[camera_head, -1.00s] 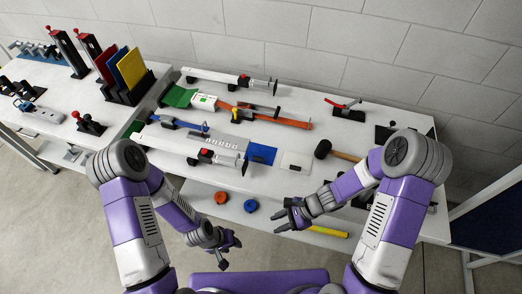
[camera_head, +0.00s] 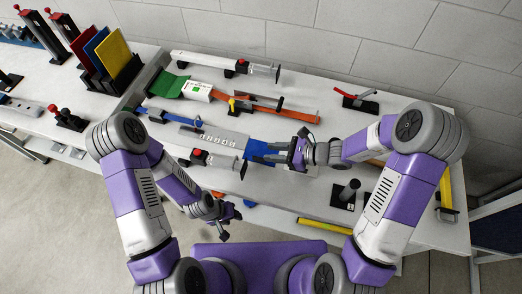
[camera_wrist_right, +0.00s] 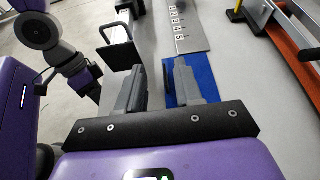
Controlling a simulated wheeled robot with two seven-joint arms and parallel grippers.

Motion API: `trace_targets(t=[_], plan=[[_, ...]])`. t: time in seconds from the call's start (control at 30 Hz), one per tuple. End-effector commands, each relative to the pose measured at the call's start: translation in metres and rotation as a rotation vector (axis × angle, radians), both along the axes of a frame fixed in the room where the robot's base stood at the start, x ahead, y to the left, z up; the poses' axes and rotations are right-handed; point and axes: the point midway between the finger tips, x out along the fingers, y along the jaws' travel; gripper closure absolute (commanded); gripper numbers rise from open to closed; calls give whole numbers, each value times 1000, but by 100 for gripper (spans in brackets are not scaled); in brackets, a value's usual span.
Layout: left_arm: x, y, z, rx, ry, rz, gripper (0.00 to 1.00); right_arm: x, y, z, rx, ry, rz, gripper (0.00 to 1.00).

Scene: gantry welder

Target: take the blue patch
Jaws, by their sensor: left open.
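The blue patch (camera_head: 256,151) is a flat blue rectangle on the white table at the end of the grey numbered plate. In the right wrist view, the blue patch (camera_wrist_right: 204,72) lies beyond the right finger, partly hidden by it. My right gripper (camera_head: 274,152) is over the patch's right part in the head view, fingers pointing left. My left gripper (camera_head: 226,222) hangs open and empty in front of the table's edge.
The grey numbered plate (camera_head: 215,137) joins the patch's left side. A white clamp device (camera_head: 215,159) lies in front, an orange bar (camera_head: 285,113) behind. A red-handled tool (camera_head: 357,99) lies at the back.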

Motion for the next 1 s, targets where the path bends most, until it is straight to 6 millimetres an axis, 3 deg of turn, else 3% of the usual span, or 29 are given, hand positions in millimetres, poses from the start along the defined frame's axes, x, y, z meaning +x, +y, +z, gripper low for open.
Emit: trace_targets(t=[0.03, 0.2, 0.37, 0.8, 1.0], plan=[[0, 0, -12, 0, 0, 0, 57, 0, 0, -13, 0, 0, 0, 65], [0, 0, -27, 0, -1, 0, 57, 0, 0, -27, -1, 0, 1, 65], [0, 0, -31, 0, -1, 0, 57, 2, 10, -33, 0, -1, 5, 65], [1, 0, -43, 0, -1, 0, 57, 12, 60, -60, -1, 0, 4, 65], [1, 0, -44, 0, -1, 0, 57, 15, 67, -63, -2, 0, 1, 65]])
